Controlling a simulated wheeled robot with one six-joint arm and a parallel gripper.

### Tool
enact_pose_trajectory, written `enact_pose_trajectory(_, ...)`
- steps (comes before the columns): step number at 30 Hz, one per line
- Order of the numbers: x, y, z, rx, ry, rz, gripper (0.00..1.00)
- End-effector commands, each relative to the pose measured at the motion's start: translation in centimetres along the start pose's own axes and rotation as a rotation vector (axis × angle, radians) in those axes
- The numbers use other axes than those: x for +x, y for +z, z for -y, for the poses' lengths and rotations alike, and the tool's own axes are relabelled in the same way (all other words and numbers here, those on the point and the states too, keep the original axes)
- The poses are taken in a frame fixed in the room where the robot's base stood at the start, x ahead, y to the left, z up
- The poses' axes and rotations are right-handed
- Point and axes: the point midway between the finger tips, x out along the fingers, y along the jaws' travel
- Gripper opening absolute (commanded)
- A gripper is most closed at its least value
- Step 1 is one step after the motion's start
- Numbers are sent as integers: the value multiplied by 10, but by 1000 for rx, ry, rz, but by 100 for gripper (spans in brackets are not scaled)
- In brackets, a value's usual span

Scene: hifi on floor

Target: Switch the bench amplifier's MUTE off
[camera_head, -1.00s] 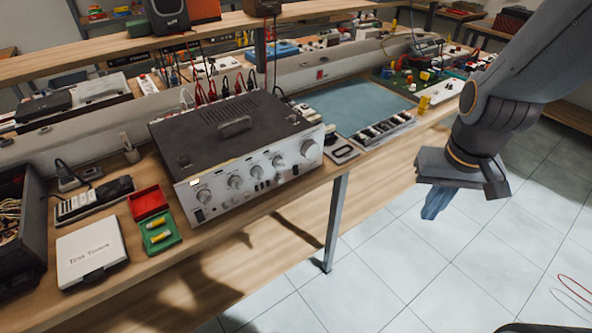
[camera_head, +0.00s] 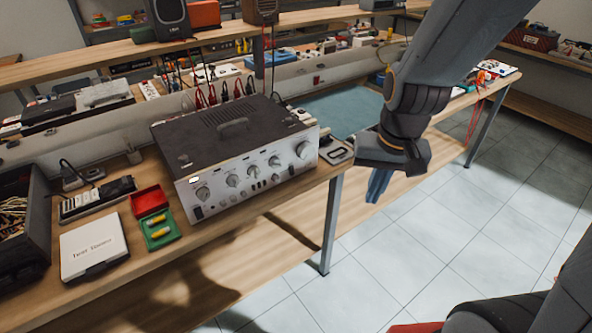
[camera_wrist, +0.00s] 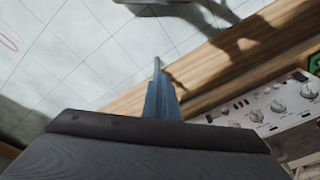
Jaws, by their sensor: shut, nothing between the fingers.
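The bench amplifier (camera_head: 235,160) stands on the wooden bench, a dark box with a silver front panel of several round knobs and small switches. A small lit white patch shows at the panel's upper left. The MUTE control's label is too small to read. My gripper (camera_head: 377,186) is shut and empty, pointing down in front of the bench edge, to the right of the amplifier and apart from it. In the wrist view, the closed blue fingers (camera_wrist: 160,92) are at the centre, and the amplifier's front panel (camera_wrist: 275,104) is at the right.
A green tray with yellow cells (camera_head: 158,229), a red box (camera_head: 149,199) and a white case (camera_head: 92,249) lie left of the amplifier. A small dark-framed item (camera_head: 338,154) lies at its right. Cables rise behind it. The floor (camera_head: 400,260) in front is clear.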

Motion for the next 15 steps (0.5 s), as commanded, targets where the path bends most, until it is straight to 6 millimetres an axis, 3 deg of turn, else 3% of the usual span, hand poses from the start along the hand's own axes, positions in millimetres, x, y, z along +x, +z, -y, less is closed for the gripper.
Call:
enact_pose_trajectory(9,22,-80,82,504,-120,-32,0)
enact_pose_trajectory(15,33,-111,121,739,-178,-29,0)
